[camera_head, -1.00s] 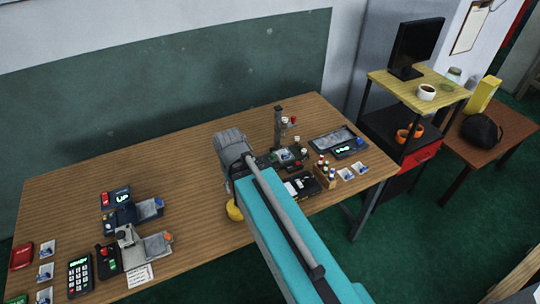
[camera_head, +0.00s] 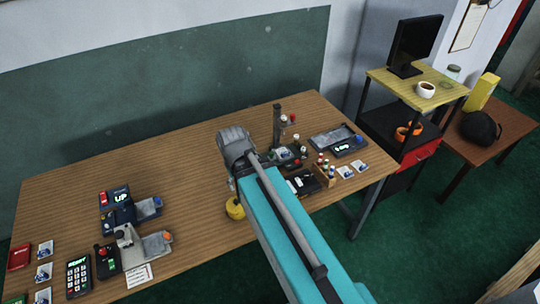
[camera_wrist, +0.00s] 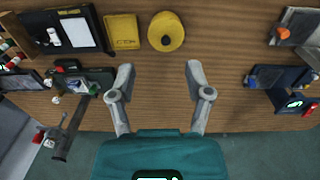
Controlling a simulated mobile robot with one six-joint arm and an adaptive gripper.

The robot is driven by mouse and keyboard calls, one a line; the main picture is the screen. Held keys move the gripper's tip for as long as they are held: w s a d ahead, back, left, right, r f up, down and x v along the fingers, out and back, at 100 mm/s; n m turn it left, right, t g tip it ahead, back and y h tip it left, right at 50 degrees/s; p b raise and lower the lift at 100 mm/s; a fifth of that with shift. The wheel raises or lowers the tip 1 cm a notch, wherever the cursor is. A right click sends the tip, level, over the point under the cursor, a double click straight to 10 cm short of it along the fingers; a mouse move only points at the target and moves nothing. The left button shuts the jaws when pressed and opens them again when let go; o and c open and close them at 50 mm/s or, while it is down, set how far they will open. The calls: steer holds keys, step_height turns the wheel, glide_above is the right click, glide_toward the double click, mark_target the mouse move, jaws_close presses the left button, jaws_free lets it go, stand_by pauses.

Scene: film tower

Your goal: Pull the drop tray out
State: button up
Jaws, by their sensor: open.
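The dark tower (camera_head: 277,125) stands upright at the back right of the table, with small coloured knobs; a base holding a picture card (camera_head: 284,154) is beside it. In the wrist view the tower (camera_wrist: 68,138) is at lower left, its card base (camera_wrist: 82,84) left of my gripper. A grey shallow tray (camera_head: 331,139) with a lit display and blue knob is to its right. I cannot tell which part is the drop tray.
A yellow round thing (camera_wrist: 166,32) and a yellow square block (camera_wrist: 121,31) lie near my gripper. A small bottle rack (camera_head: 326,175) stands right of my arm. Devices with blue (camera_head: 158,202) and orange knobs (camera_head: 168,237) are at left.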

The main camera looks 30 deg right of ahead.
steer(key=w+d+f+n+h+b, duration=0.5)
steer(key=w+d+f+n+b, duration=0.25)
steer(key=w+f+b, duration=0.35)
steer(key=n+t+h+b, duration=0.3)
steer(key=n+h+b, duration=0.5)
steer(key=n+b, duration=0.55)
glide_toward(271, 153)
steer(key=shift+s+a+r+m+b, duration=0.1)
steer(key=shift+a+r+m+b, duration=0.15)
steer(key=shift+a, duration=0.25)
steer(key=shift+a+r+m+b, duration=0.15)
steer(key=shift+a+m+b, duration=0.05)
steer(key=shift+a, duration=0.35)
steer(key=shift+s+a+r+m+b, duration=0.1)
steer(key=shift+a+r+m+b, duration=0.15)
steer(key=shift+a, duration=0.25)
steer(key=shift+d, duration=0.15)
steer(key=b+x, duration=0.1)
steer(key=x, duration=0.3)
steer(key=b+x, duration=0.2)
steer(key=x, duration=0.1)
steer(key=b+x, duration=0.1)
steer(key=x, duration=0.3)
steer(key=shift+d+f+b, duration=0.2)
steer(key=shift+f+b, duration=0.1)
steer(key=shift+f, duration=0.05)
steer(key=shift+b+x, duration=0.3)
steer(key=shift+x, duration=0.7)
steer(key=shift+r, duration=0.1)
jaws_close()
